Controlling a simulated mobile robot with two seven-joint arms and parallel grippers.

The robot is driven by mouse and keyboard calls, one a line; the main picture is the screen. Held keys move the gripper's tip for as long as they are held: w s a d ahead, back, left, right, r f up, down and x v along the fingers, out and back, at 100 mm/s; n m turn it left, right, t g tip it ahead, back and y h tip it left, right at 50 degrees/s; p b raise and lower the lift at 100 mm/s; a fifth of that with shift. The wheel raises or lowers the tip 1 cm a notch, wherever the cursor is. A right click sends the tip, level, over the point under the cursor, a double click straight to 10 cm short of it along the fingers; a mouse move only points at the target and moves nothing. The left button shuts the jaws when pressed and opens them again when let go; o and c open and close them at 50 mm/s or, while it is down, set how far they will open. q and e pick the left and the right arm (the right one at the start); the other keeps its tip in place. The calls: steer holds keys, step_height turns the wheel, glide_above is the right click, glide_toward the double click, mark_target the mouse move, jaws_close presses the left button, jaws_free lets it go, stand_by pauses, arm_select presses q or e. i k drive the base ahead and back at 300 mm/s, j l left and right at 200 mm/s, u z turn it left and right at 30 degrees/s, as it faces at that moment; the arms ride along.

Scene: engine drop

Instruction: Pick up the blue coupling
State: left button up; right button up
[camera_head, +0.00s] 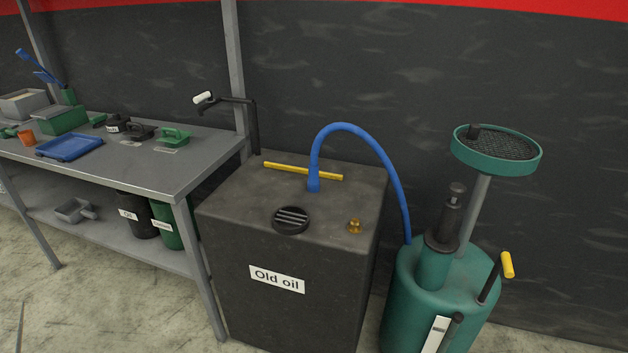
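The blue coupling (313,183) stands upright on top of the dark tank labelled "Old oil" (325,223), near the yellow bar. A blue hose (357,127) rises from the coupling, arches over to the right and runs down behind the green oil drainer (430,290). Neither of my grippers shows in the head view, so their positions and states cannot be seen.
The tank top also carries a yellow bar (285,168), a round black slotted cap (291,219) and a small brass fitting (355,227). The drainer's round tray (497,149) stands high at right. A grey workbench (185,160) with tools is at left.

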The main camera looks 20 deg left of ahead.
mark_target(313, 182)
steer(key=i+j+u, duration=0.1)
steer(key=i, duration=0.4)
steer(key=i+j+u, duration=0.15)
steer(key=i+j, duration=0.15)
steer(key=i, duration=0.2)
